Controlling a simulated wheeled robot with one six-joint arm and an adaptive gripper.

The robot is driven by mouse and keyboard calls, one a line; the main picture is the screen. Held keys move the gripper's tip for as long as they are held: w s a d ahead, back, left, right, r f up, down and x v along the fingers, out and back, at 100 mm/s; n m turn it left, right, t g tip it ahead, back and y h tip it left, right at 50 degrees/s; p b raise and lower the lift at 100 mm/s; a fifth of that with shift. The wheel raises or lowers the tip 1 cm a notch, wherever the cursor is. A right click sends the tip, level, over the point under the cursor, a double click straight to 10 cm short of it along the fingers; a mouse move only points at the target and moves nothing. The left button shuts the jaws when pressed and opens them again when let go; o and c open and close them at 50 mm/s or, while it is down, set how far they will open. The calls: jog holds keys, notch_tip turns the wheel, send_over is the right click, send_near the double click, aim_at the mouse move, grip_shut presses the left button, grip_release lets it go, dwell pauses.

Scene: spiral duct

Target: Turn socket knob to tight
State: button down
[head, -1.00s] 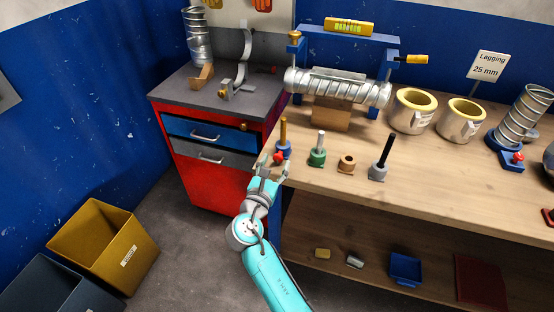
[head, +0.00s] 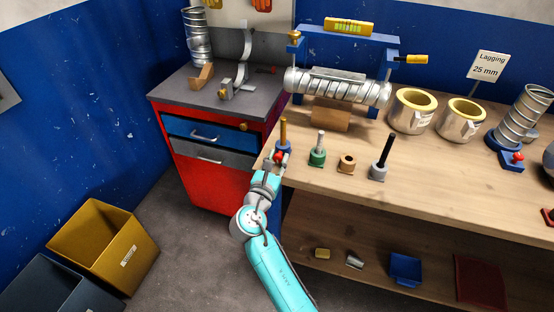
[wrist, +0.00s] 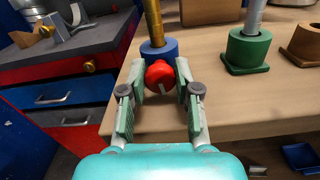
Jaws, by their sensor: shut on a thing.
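The red socket knob (wrist: 160,76) sits on the front of a blue socket (wrist: 158,49) that holds an upright brass rod (wrist: 154,20). In the head view the knob (head: 278,157) is at the bench's front left corner, partly hidden by my gripper (head: 273,160). In the wrist view my gripper (wrist: 160,80) has one finger on each side of the knob, closed on it. Exact finger contact is hard to see.
A green socket with a grey rod (head: 317,155), a small wooden socket (head: 346,163) and a grey socket with a dark rod (head: 378,170) stand to the right along the bench. A red drawer cabinet (head: 213,184) stands close on the left.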

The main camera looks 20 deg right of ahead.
jog(key=shift+m, duration=0.3)
jog(key=shift+d+m, duration=0.1)
jog(key=shift+m, duration=2.5)
jog(key=c, duration=0.8)
grip_release()
jog(key=shift+f, duration=0.1)
